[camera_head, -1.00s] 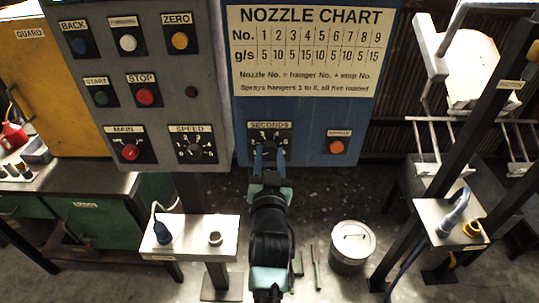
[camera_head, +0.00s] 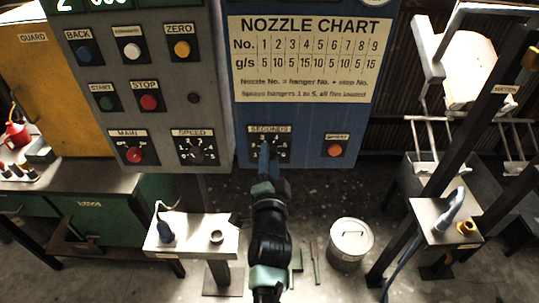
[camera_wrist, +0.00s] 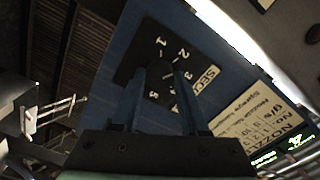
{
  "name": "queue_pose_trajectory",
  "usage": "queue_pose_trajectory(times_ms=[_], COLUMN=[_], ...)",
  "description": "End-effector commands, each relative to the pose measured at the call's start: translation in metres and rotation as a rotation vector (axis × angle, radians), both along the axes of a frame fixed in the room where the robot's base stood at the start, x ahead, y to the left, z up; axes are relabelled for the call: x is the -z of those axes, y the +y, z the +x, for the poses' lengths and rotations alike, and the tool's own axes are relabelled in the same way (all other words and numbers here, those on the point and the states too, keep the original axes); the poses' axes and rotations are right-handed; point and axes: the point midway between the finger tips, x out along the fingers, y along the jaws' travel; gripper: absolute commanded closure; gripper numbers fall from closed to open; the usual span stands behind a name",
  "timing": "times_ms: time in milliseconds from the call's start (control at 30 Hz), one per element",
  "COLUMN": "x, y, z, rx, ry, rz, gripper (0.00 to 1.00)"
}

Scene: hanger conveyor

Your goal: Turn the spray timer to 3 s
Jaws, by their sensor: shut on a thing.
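The spray timer (camera_head: 284,144) is a dark dial plate under a SECONDS label on the blue panel. My gripper (camera_head: 266,150) reaches up to it from below and covers much of its face. In the wrist view my gripper (camera_wrist: 157,78) is shut on the round dark timer knob (camera_wrist: 158,67), with one finger on each side. The numbers 1, 2 and 5 show around the knob; the others are partly covered or blurred. The fingers hide the pointer, so I cannot tell which number it is at.
An orange button (camera_head: 335,150) sits right of the timer. The grey panel (camera_head: 213,110) with buttons and a SPEED dial (camera_head: 196,149) is to the left. A nozzle chart (camera_head: 308,60) hangs above. A small white stand (camera_head: 190,233) and a lidded bucket (camera_head: 350,243) are below.

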Motion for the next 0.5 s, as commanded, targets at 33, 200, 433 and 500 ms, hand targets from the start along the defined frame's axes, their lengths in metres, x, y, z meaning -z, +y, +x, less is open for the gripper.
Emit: queue_pose_trajectory(times_ms=[33,200,433,500], x=[-0.0008,-0.0003,0.0000,0.0004], y=[0.0004,-0.0002,-0.0002,-0.0002], z=[-0.0001,-0.0001,-0.0001,-0.0001], rx=[-0.001,0.000,0.000,0.000], ry=[0.003,0.002,0.002,0.002], rz=[0.044,0.202,0.383,0.428], gripper=[1.00,1.00,1.00,1.00])
